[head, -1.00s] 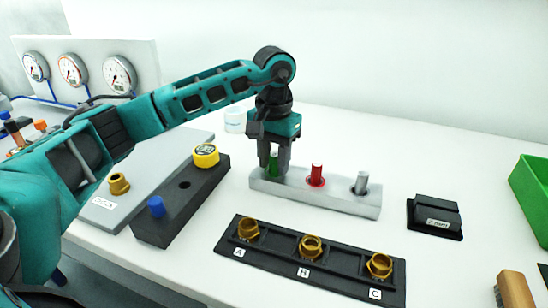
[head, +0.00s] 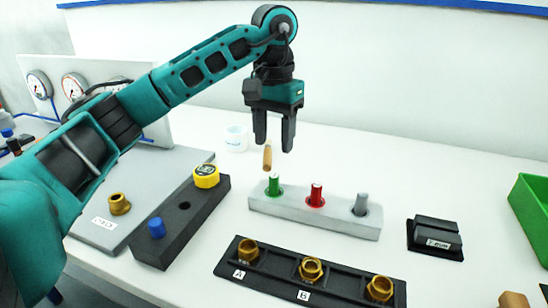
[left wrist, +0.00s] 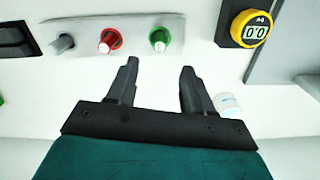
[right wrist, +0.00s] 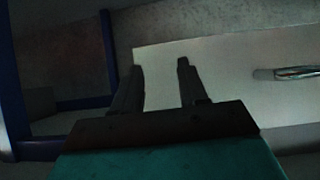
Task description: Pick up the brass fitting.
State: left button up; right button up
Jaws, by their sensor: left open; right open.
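Several brass fittings are in the head view. Three sit in the black rack (head: 277,268): one near label A (head: 248,250), one near label B (head: 311,270), and one at the right end (head: 380,288). Another brass fitting (head: 119,204) stands on the grey board at left. My left gripper (head: 273,146) is open and empty, pointing down above and behind the grey holder. Its open fingers show in the left wrist view (left wrist: 157,65), with no fitting between them. My right gripper (right wrist: 162,62) is open and empty in the dark right wrist view.
The grey holder (head: 330,222) carries green, red and grey pegs. A tan stick (head: 267,157) shows behind the green peg. A dark block (head: 165,235) with blue and yellow knobs is at left. A black device (head: 437,235) and a green bin (head: 530,215) are at right.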

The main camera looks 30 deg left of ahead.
aim_at(310, 272)
jog(key=k, duration=1)
